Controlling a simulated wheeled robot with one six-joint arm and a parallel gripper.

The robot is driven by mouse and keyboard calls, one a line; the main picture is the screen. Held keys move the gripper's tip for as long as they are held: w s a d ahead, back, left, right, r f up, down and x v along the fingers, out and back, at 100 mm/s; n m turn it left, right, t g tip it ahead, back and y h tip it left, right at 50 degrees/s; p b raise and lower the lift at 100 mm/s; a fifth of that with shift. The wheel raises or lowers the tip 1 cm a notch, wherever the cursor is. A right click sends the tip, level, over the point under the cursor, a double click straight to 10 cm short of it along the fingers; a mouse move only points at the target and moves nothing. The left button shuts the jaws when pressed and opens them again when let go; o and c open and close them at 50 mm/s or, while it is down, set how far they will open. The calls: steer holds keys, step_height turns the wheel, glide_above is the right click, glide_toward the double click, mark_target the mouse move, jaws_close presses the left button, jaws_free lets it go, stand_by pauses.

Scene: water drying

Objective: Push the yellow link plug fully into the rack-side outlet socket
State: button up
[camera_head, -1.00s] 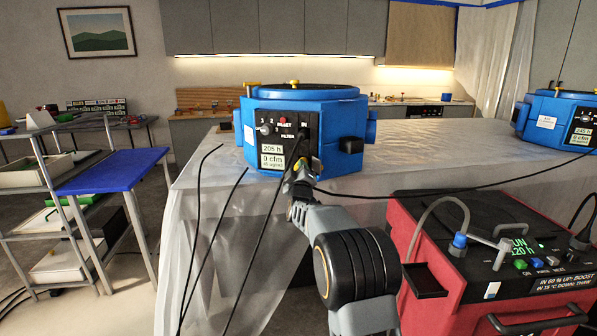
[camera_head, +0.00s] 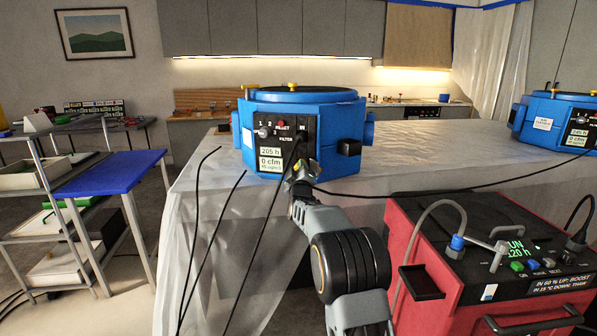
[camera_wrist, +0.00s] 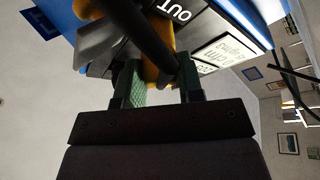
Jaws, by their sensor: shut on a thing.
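The yellow link plug (camera_wrist: 157,68) sits between the green-padded fingers of my gripper (camera_wrist: 160,82), which is shut on it. A black cable crosses in front of the plug. In the head view my gripper (camera_head: 303,174) is at the lower right of the black control panel (camera_head: 284,136) of the blue unit (camera_head: 342,122). In the wrist view the plug is close to the panel, beside the "OUT" label (camera_wrist: 181,12). The outlet socket itself is hidden behind the plug and gripper, so I cannot tell how deep the plug sits.
The blue unit stands on a plastic-covered counter (camera_head: 420,150). Black cables hang in front. A red machine (camera_head: 425,240) with hoses stands close at right. A second blue unit (camera_head: 550,112) is on the counter's right. A shelf rack (camera_head: 62,215) with a blue-topped table (camera_head: 110,172) is at left.

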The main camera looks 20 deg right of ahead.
steer(key=shift+w+d+p, duration=0.4)
steer(key=shift+w+d, duration=0.25)
steer(key=shift+w, duration=0.15)
steer(key=o, duration=0.9)
steer(key=shift+o, duration=0.6)
steer(key=shift+r, duration=0.1)
steer(key=shift+s, duration=0.1)
steer(key=b+v, duration=0.1)
steer(key=v, duration=1.2)
steer(key=shift+s+a+f+b, duration=0.25)
steer(key=shift+a+f+b, duration=0.05)
